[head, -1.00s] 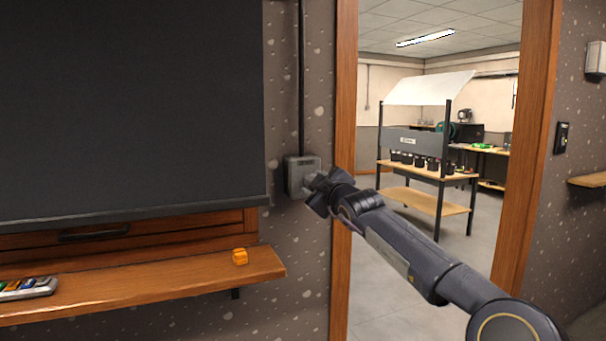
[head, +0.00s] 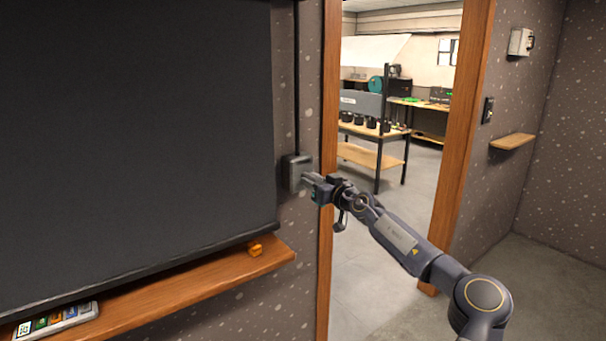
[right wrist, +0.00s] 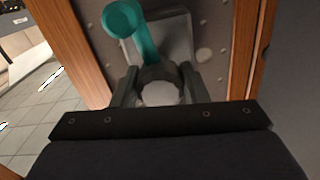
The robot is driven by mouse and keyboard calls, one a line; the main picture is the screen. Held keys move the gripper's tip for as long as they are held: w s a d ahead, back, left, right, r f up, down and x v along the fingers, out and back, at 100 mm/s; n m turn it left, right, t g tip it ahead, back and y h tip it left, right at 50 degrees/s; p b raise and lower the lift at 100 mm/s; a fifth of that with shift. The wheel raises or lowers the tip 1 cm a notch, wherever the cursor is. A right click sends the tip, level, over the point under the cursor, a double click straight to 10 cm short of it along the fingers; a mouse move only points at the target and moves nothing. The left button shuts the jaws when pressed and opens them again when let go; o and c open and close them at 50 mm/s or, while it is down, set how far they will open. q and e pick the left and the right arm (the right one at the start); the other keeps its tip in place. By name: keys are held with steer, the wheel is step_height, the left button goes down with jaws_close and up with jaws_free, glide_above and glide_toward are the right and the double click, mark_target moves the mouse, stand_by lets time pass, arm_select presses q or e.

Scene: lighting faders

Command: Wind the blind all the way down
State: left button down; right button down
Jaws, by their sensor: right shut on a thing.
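The dark blind (head: 130,130) fills the left of the head view. Its bottom bar (head: 150,267) shows just above the wooden shelf; I cannot tell whether they touch. The grey winder box (head: 294,172) is on the wall right of the blind, and it also shows in the right wrist view (right wrist: 178,38). My right gripper (head: 313,182) is at the box. In the right wrist view its fingers (right wrist: 159,88) are shut on the round grey hub of the winder crank (right wrist: 145,48), whose teal arm and knob point up and left. My left gripper is out of view.
The wooden shelf (head: 190,290) below the blind holds an orange block (head: 255,249) and a tray of coloured items (head: 58,319). A wood-framed doorway opens right of the winder, with a workbench beyond. A small shelf (head: 513,141) is on the right wall.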

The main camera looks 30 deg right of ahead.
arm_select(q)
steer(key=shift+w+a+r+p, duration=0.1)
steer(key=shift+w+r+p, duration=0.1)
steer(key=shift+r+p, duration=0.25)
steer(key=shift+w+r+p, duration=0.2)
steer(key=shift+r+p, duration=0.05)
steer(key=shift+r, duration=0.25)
arm_select(e)
steer(key=shift+a+m, duration=0.1)
steer(key=shift+m, duration=0.8)
steer(key=c, duration=0.8)
jaws_free()
steer(key=shift+w, duration=0.1)
steer(key=shift+c, duration=0.2)
steer(key=shift+s, duration=0.25)
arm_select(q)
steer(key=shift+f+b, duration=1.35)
arm_select(e)
steer(key=s, duration=0.7)
steer(key=shift+s, duration=0.2)
